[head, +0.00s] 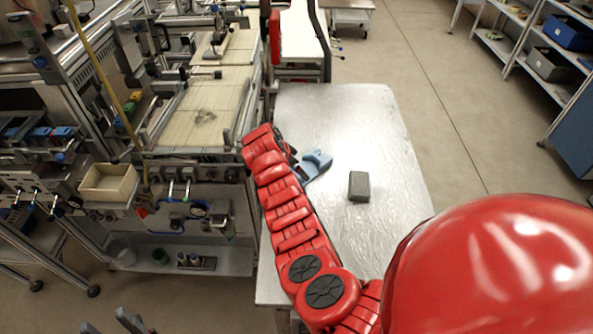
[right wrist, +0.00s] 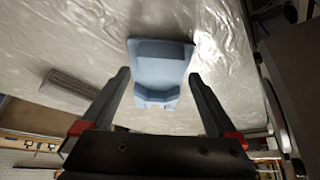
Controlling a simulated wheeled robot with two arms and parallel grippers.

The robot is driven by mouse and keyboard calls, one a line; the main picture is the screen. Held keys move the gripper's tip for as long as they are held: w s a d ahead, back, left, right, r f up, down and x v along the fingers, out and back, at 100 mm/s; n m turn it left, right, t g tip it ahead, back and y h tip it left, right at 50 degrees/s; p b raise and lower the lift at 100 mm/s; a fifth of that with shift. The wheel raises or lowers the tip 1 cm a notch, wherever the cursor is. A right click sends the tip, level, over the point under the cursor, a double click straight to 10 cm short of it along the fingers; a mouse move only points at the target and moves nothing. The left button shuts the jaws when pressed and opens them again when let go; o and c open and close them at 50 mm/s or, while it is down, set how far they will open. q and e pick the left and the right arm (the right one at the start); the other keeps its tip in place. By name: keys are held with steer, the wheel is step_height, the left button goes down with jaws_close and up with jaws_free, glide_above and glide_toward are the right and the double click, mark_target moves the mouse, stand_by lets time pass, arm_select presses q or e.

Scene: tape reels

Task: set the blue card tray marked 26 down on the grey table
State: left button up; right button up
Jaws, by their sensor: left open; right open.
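The blue card tray (head: 317,163) appears to lie on the grey table (head: 390,130), near the table's left side. I cannot read a number on it. In the right wrist view the tray (right wrist: 161,68) shows in front of and between my right gripper's (right wrist: 160,76) two spread fingers, with gaps beside its lower part. That gripper is open and empty. In the head view it is mostly hidden at the end of my red arm, beside the tray. My left gripper (head: 106,318) is open and empty at the bottom left, low and away from the table.
A dark grey block (head: 359,187) lies on the table to the right of the tray. Workbench machinery with a cream bin (head: 108,183) stands to the left. Shelves with a blue crate (head: 568,33) stand at the far right. The table's far part is clear.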

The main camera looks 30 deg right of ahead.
steer(key=b+v, duration=0.1)
steer(key=v, duration=1)
steer(key=shift+s+f, duration=0.15)
steer(key=shift+f, duration=0.05)
